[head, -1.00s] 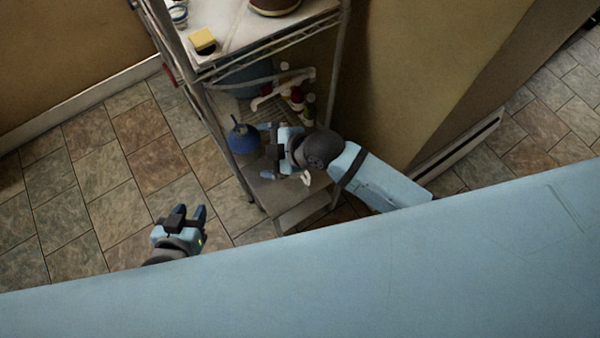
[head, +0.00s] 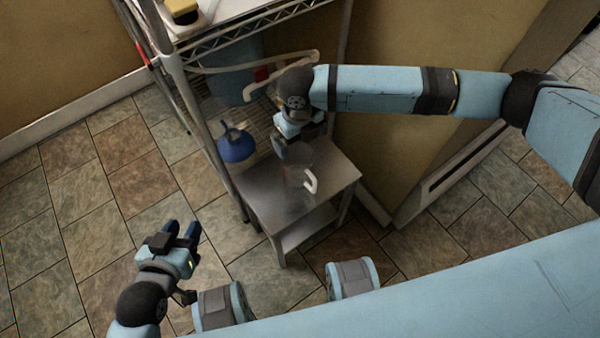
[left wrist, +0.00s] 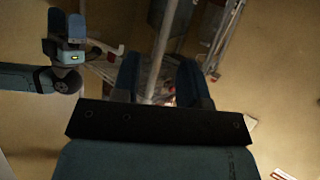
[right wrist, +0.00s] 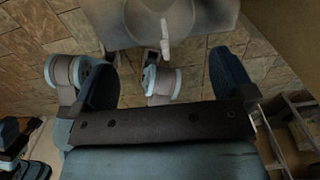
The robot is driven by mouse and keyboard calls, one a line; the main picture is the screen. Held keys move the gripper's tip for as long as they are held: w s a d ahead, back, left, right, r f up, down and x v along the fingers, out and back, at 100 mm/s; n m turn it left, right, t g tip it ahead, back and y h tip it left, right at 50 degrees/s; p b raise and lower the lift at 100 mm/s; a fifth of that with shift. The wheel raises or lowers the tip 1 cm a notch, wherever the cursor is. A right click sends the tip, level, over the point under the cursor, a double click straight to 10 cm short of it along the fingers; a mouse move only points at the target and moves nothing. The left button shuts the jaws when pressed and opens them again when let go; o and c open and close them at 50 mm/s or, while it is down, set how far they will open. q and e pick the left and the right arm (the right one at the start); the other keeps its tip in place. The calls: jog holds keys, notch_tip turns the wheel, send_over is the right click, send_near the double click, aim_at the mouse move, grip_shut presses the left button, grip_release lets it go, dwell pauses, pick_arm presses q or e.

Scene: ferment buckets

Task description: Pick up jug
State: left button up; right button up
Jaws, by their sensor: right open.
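The clear jug (head: 296,192) with a white handle stands upright on a small metal table. It is see-through, so its outline is faint. In the right wrist view the jug (right wrist: 148,18) and its pale handle show at the top, beyond the fingers. My right gripper (head: 290,148) is at the far side of the jug, close to its rim, open; I cannot tell whether it touches. In its own wrist view the right fingers (right wrist: 165,80) are wide apart with nothing between them. My left gripper (head: 182,230) is open and empty over the floor at the left.
The jug stands on the small table's top (head: 262,192). A blue rounded object (head: 236,146) stands by the table's back left corner. A wire shelf unit (head: 260,38) with a blue bucket (head: 232,80) rises behind. The tiled floor at left is clear.

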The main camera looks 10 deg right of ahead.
aim_at(302, 172)
notch_tip(302, 172, down, 12)
jog(key=b, duration=0.3)
jog(key=shift+d+b, duration=0.1)
jog(key=shift+b, duration=0.25)
jog(key=shift+f, duration=0.25)
pick_arm(q)
jog(key=w+d+r+t+h, duration=0.2)
jog(key=d+r+t, duration=0.1)
jog(key=r, duration=0.3)
jog(key=shift+w+r, duration=0.15)
pick_arm(e)
jog(key=shift+s, duration=0.1)
jog(key=shift+c, duration=0.2)
jog(key=c, duration=0.6)
